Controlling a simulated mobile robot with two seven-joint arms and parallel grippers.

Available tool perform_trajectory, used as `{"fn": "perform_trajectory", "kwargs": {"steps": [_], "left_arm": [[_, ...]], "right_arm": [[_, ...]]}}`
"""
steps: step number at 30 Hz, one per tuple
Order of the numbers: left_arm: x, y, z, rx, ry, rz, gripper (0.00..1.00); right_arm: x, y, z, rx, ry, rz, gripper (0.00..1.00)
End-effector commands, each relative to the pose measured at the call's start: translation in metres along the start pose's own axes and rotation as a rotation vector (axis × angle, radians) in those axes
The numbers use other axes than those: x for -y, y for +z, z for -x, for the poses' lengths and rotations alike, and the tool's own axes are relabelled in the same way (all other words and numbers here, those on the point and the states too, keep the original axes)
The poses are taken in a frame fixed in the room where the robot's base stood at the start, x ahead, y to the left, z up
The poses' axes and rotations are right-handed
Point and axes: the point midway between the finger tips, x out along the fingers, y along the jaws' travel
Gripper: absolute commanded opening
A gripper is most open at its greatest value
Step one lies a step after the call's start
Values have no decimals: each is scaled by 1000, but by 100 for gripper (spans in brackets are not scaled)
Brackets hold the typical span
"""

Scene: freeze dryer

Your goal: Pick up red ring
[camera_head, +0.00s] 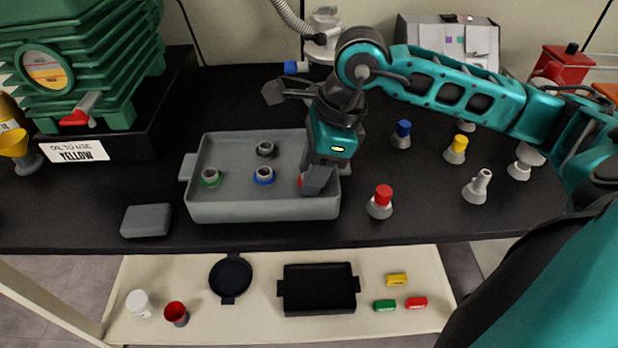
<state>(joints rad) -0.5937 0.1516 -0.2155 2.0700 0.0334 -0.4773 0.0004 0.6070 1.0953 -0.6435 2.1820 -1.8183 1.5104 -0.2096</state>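The grey tray (210,212) stands on the black table. A small red patch (301,182), likely the red ring, shows at the tray's right end, mostly hidden by my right gripper. My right gripper (313,188) points down into the tray at this patch. Its fingers are too covered to tell whether they are open or shut on it. My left gripper is not in view.
The tray also holds a green ring (210,177), a blue ring (264,175) and a dark ring (266,149). A red-topped flask (381,202) stands close to the tray's right. A grey box (146,220) lies at left.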

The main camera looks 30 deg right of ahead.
Motion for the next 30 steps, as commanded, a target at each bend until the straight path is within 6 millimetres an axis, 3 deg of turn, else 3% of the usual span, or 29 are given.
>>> {"fn": "perform_trajectory", "kwargs": {"steps": [8,20,26,30], "left_arm": [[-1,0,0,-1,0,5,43],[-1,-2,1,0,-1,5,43],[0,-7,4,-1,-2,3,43],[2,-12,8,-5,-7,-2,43]], "right_arm": [[0,0,0,0,0,0,9],[0,3,10,2,-2,1,9],[1,14,41,4,-5,1,9],[1,26,79,6,-6,3,9]]}}
